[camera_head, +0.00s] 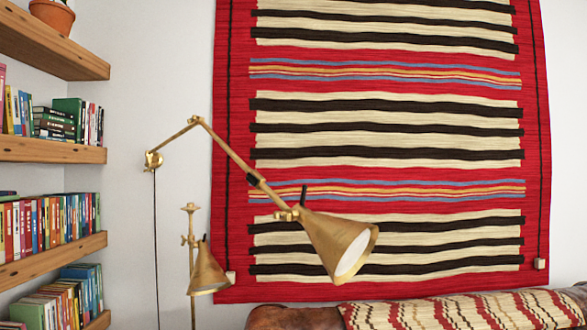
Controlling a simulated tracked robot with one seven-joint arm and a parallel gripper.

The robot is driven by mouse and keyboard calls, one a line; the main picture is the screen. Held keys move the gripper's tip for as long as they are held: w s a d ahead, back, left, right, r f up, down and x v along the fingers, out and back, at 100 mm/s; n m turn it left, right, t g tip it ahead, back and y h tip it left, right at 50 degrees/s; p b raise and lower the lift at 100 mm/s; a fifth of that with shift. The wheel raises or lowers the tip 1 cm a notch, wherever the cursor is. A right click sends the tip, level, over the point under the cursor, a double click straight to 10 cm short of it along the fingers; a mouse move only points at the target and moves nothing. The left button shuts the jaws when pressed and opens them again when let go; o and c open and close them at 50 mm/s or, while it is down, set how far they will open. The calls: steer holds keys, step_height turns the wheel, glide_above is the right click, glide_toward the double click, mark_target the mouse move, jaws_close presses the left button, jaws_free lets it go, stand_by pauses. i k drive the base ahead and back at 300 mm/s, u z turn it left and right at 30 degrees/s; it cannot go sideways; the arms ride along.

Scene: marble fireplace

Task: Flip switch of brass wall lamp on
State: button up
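The brass wall lamp (340,238) has a cone shade in the middle of the head view, in front of a striped wall hanging. Its jointed arm runs up left to an elbow, then down to a round wall mount (153,160), with a dark cord hanging below. A small dark upright piece (304,195) stands at the back of the shade; I cannot tell for sure whether it is the switch. The shade opening faces down right and looks pale inside; I cannot tell whether it is lit. My gripper is not in view.
A second brass lamp (207,272) on an upright pole stands below left of the shade. Wooden shelves (50,150) with books line the left, with a potted plant (52,14) on top. A brown leather seat back (295,317) and striped blanket (455,310) are at the bottom.

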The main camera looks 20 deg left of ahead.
mark_target(252, 181)
steer(key=z, duration=0.65)
steer(key=k, duration=1.7)
steer(key=u, duration=1.5)
steer(key=i, duration=1.7)
steer(key=u, duration=0.05)
